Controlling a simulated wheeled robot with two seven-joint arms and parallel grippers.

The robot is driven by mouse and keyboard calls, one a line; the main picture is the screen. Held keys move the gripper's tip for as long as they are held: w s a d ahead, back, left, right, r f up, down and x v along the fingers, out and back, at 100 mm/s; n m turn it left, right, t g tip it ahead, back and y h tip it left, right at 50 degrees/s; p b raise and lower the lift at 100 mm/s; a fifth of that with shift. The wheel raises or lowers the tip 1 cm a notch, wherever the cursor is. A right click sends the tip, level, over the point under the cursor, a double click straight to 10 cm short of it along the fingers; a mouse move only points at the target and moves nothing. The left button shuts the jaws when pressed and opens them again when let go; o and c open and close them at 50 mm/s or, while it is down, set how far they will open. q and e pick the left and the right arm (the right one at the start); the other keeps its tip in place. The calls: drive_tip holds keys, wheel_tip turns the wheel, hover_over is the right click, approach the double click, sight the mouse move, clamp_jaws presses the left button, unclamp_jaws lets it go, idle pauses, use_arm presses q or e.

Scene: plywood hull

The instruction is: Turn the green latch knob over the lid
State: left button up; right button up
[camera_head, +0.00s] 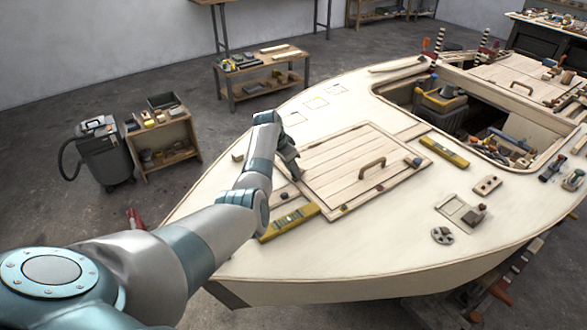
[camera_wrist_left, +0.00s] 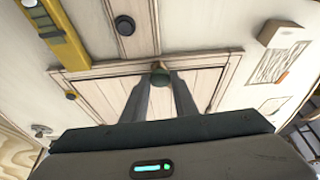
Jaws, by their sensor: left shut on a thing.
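The green latch knob (camera_wrist_left: 160,77) is at the edge of the pale plank lid (camera_head: 350,160), between my left gripper's fingertips in the left wrist view. My left gripper (camera_head: 293,172) is shut on the knob at the lid's left edge in the head view. The gripper and arm hide the knob there. The lid lies flat in the deck and also shows in the left wrist view (camera_wrist_left: 205,87). The turn of the latch under the knob cannot be made out. My right gripper is not in view.
A yellow level (camera_head: 289,222) lies on deck near the lid's front corner; another (camera_head: 444,152) lies to its right. A brown handle (camera_head: 372,168) stands up from the lid. An open cockpit with tools lies behind it.

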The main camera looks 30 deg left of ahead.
use_arm(q)
drive_tip(key=shift+a+f+m+h+b, duration=0.2)
drive_tip(key=shift+m+h+b, duration=0.2)
drive_tip(key=shift+m+b, duration=0.45)
drive_tip(key=shift+w+a+m+g+h+b, duration=0.15)
drive_tip(key=shift+m+g+h+b, duration=0.2)
drive_tip(key=shift+m+b, duration=0.9)
drive_tip(key=shift+r+m+g+h+b, duration=0.2)
drive_tip(key=shift+m+g+h+b, duration=0.05)
drive_tip(key=shift+m+b, duration=0.65)
drive_tip(key=o, duration=1.1)
drive_tip(key=shift+c, duration=0.2)
